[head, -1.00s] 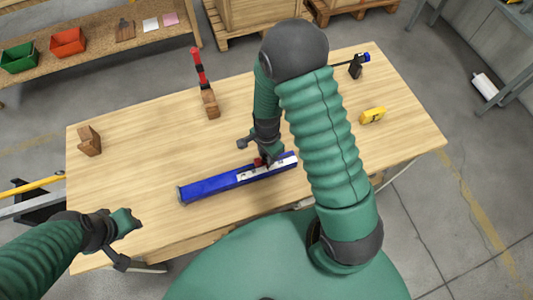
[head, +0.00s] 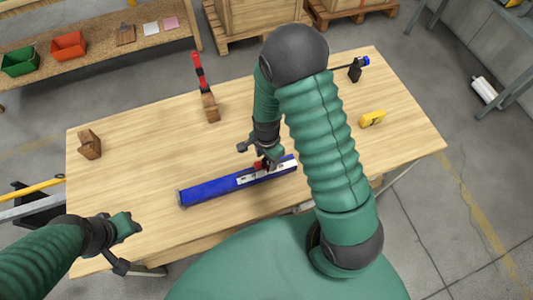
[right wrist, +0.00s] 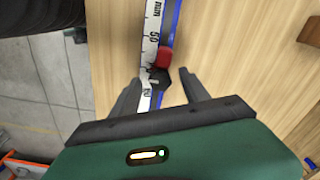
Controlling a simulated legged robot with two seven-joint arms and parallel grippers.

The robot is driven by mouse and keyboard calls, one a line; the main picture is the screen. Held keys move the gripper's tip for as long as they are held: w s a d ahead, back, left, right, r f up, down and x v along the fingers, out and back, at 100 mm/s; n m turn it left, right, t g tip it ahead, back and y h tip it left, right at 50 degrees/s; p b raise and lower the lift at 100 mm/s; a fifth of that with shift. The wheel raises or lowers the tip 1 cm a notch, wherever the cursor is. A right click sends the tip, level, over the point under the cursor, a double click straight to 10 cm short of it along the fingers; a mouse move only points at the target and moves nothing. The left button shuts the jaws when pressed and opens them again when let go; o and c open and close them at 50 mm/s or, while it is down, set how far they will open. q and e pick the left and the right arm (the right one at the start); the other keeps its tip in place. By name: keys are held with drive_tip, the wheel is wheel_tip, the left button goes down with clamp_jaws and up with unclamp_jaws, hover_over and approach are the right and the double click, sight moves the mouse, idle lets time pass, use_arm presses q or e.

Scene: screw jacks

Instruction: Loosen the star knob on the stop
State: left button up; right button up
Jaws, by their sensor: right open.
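A blue rail (head: 210,190) with a white measuring scale lies on the table in front of me. The stop on it shows as a red block (right wrist: 165,58) in the right wrist view, with a small black star knob (right wrist: 160,77) beside it. My right gripper (right wrist: 160,92) is open, its two fingers on either side of the knob and apart from it in that view. In the head view my right gripper (head: 268,160) is over the rail and partly hides the stop. My left gripper (head: 128,226) hangs at the table's left front; its jaw opening is unclear.
A wooden block with a red-and-black upright tool (head: 202,80) stands behind the rail. A small wooden block (head: 89,144) is at the left. A yellow object (head: 373,118) and a black holder (head: 355,72) are at the right.

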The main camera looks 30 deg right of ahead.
sight(266, 160)
wheel_tip(266, 160, up, 17)
drive_tip(key=shift+f, duration=0.2)
